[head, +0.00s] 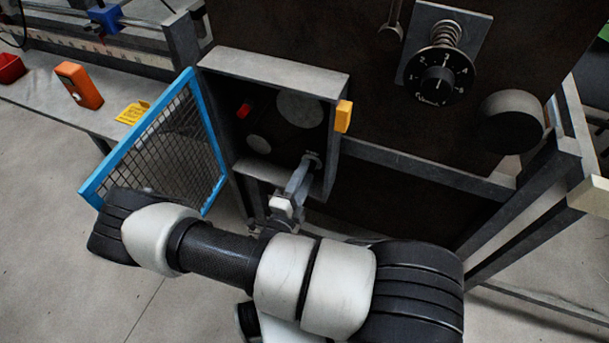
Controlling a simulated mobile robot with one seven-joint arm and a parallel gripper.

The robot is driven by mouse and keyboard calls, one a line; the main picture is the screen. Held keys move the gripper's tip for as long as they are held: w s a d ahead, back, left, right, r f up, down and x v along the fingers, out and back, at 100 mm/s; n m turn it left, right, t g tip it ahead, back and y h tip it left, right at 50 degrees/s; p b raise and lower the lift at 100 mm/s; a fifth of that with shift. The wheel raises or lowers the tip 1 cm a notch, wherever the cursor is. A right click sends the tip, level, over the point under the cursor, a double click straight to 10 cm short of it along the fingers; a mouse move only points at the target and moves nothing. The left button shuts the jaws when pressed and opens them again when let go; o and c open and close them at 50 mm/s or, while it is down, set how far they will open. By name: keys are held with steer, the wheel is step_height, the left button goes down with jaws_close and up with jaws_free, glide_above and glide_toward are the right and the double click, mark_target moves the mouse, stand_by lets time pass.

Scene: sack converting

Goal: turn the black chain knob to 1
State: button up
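The black chain knob (441,76) is a round dial with white numerals around its upper edge, on a grey plate (412,72) fixed to the dark machine panel at the upper right. A metal coil (447,34) shows just above it. A pale mark near the top of the dial appears to be near the 3, but it is too small to read surely. Nothing touches the knob. My arm crosses the lower middle, well below and left of the knob.
A grey box (270,66) stands open, its blue-framed mesh door (165,150) swung left. An orange block (343,116) is on its edge. A dark cylinder (512,118) sits right of the knob. An orange device (80,86) lies left.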

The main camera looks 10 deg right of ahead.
steer(key=p+v, duration=0.1)
steer(key=v, duration=1.6)
steer(key=shift+s, duration=0.2)
steer(key=shift+a, duration=0.1)
steer(key=s+d+r+n+g+y+p, duration=0.1)
steer(key=d+r+n+g+y+p, duration=0.2)
steer(key=r, duration=1.6)
steer(key=s+d+r+n+g+y+p, duration=0.1)
steer(key=d+r+n+g+y+p, duration=0.2)
steer(key=r+n+p, duration=0.6)
steer(key=s+d+r+n+g+y+p, duration=0.1)
steer(key=d+r+n+g+y+p, duration=0.2)
steer(key=r, duration=2.7)
steer(key=d+n+y+p, duration=0.1)
steer(key=n+p, duration=0.3)
steer(key=n, duration=0.4)
steer(key=shift+s+d+y, duration=0.25)
steer(key=shift+d+y, duration=0.15)
steer(key=shift+d, duration=0.05)
